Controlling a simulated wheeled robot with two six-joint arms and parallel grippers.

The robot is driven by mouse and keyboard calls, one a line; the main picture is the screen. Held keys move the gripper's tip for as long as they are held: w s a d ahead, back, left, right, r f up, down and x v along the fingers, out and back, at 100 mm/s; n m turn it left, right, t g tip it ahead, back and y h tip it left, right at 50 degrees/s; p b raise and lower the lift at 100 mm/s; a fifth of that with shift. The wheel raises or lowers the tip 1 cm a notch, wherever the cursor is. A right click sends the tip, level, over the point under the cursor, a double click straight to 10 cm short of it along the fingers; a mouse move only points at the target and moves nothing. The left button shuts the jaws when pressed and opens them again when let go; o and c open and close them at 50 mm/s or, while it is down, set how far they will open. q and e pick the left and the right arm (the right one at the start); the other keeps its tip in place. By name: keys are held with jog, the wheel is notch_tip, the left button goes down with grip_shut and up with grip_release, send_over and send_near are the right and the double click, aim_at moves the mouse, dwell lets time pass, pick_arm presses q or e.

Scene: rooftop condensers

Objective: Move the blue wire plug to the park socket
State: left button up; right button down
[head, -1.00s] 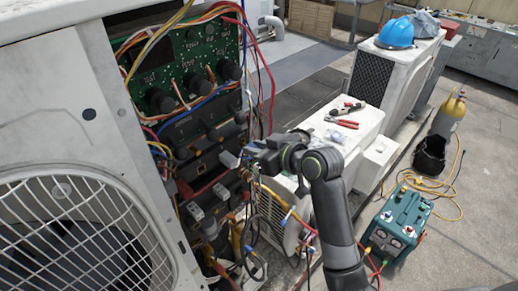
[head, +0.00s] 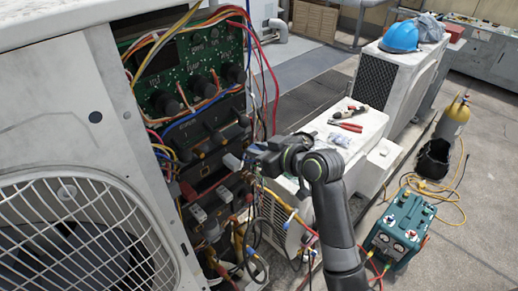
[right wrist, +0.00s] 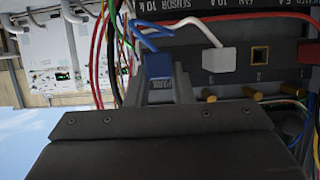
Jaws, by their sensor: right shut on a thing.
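The blue plug (right wrist: 158,66) shows in the right wrist view, with blue wire (right wrist: 152,36) rising from it. My right gripper (right wrist: 168,92) is shut on it, one finger on each side. In the head view the right gripper (head: 243,162) is at the open electrical panel (head: 205,135) of the condenser. My left gripper is out of view.
A white plug (right wrist: 219,60) and an open square socket (right wrist: 260,56) sit to the right of the blue plug. Red and green wires (right wrist: 108,45) hang close on the left. Pliers (head: 347,126) lie on a white unit behind my arm.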

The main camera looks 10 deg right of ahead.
jog(key=shift+w+a+r, duration=0.1)
jog(key=shift+w+a, duration=0.4)
jog(key=shift+w, duration=0.2)
dwell(1.3)
jog(key=c, duration=1.2)
grip_release()
jog(key=shift+w, duration=0.1)
jog(key=shift+s+d, duration=0.25)
jog(key=shift+s, duration=0.1)
jog(key=shift+b+v, duration=1.25)
jog(key=shift+v, duration=7)
